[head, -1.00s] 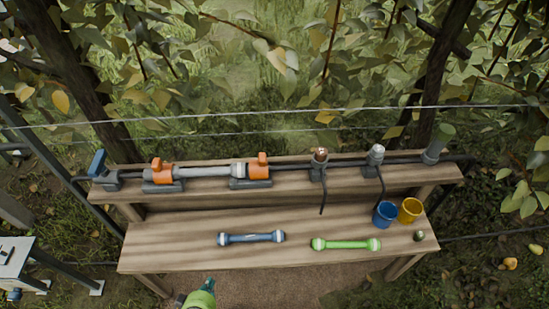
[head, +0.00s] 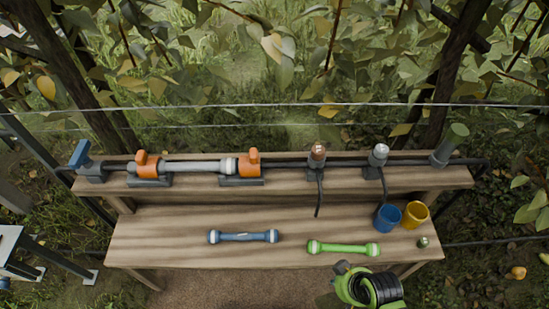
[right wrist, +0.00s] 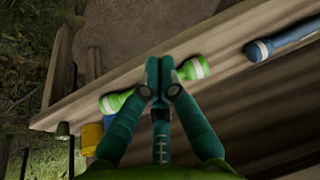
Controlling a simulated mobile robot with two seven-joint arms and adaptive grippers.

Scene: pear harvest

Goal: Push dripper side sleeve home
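Two dripper fittings stand on the black pipe along the raised shelf: one with a copper-brown top (head: 317,153) and one with a white-grey top (head: 379,154). A thin black tube hangs from each. I cannot tell the sleeves apart at this size. My right gripper (right wrist: 160,75) has teal fingers with tips together. They overlap the middle of the green double-ended tool (right wrist: 194,69) in the right wrist view; no grip on it is visible. That tool (head: 343,248) lies on the bench in the head view, with my right arm in front of it. My left gripper is not in view.
The blue double-ended tool (head: 243,237) lies left on the bench (head: 180,247). A blue cup (head: 387,218), a yellow cup (head: 414,215) and a small round item (head: 423,242) stand at the right. Orange valves (head: 249,164) and a blue-handled valve (head: 84,160) sit on the shelf.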

